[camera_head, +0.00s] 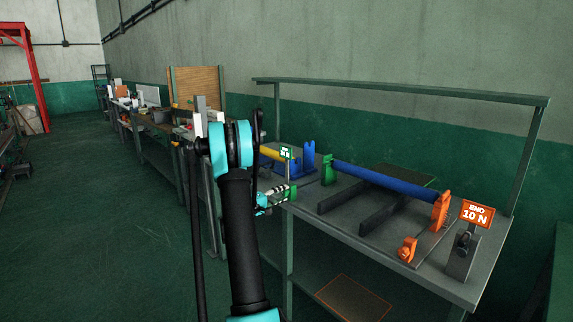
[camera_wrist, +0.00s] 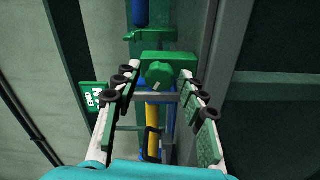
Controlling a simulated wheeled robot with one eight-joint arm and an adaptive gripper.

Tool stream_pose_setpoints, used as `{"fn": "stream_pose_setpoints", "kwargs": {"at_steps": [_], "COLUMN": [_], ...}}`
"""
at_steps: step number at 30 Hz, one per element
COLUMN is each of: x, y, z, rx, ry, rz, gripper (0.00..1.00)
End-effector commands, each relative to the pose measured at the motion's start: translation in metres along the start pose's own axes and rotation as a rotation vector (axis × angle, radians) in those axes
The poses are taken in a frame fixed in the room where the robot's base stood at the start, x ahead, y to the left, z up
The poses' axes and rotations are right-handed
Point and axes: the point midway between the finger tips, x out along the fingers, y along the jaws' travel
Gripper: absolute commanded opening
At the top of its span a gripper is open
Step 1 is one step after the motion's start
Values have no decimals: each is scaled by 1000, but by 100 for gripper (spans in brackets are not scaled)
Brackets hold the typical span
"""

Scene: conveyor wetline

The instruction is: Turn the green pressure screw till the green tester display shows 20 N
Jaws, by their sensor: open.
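The green pressure screw (camera_wrist: 158,74) shows in the wrist view as a round knob with a pale mark, on a green block (camera_wrist: 178,61). My gripper (camera_wrist: 157,79) is open, with one finger on either side of the knob in the picture and visible gaps to it. I cannot tell how far the fingertips are from it in depth. In the head view my gripper (camera_head: 276,197) is at the left end of the table. The green tester display (camera_head: 287,153) stands just above it; it also shows sideways in the wrist view (camera_wrist: 94,97). Its number is too small to read.
A blue roller (camera_head: 385,180) runs between green and orange brackets on the table (camera_head: 335,228). An orange display (camera_head: 476,214) reads 10 N, with an orange knob (camera_head: 407,250) nearby. A yellow roller (camera_wrist: 153,118) lies below the green block in the wrist view.

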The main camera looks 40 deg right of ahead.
Motion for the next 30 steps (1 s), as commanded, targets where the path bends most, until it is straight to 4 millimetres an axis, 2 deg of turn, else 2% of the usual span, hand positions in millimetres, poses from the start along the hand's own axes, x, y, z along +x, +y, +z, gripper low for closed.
{"fn": "stream_pose_setpoints", "kwargs": {"at_steps": [3,11,14,23,30], "x": [0,0,0,0,0], "y": [0,0,0,0,0], "z": [0,0,0,0,0], "rx": [0,0,-14,-275,-302], "ry": [0,0,0,0,0], "rz": [0,0,0,-1,-1], "gripper": [40,8,8,8,8]}}
